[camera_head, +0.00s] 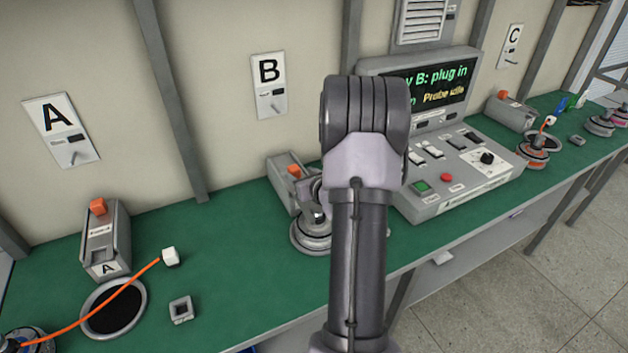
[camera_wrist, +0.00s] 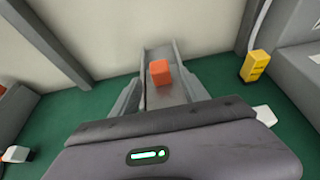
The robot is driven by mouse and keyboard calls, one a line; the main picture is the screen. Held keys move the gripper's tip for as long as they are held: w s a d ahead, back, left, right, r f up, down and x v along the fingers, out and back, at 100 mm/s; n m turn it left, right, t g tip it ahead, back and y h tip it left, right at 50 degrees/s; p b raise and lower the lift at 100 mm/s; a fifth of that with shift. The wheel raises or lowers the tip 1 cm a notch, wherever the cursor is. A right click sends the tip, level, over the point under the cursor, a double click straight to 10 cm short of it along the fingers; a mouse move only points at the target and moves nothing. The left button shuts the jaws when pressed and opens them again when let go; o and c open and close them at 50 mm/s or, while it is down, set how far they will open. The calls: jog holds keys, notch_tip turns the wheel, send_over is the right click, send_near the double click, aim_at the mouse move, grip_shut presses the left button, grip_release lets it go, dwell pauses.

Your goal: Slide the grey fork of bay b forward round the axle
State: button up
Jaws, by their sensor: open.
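The grey fork of bay b (camera_head: 289,193), with an orange block (camera_head: 294,171) on it, sits on the green bench below the B sign. In the wrist view the orange block (camera_wrist: 160,72) stands in a grey channel (camera_wrist: 157,97) straight ahead. The hub motor (camera_head: 311,236) stands in front of the fork in the head view. My arm hides its right side and most of my gripper. The axle and the fork's prongs cannot be made out.
A control console (camera_head: 455,175) with a screen (camera_head: 435,85) stands right of bay b. Bay A's holder (camera_head: 105,245), an orange cable (camera_head: 100,300) and a small grey block (camera_head: 181,309) lie left. A yellow block (camera_wrist: 256,66) shows right of the channel.

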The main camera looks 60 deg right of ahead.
jog(key=p+v, duration=0.2)
jog(key=v, duration=1.1)
jog(key=shift+f, duration=0.1)
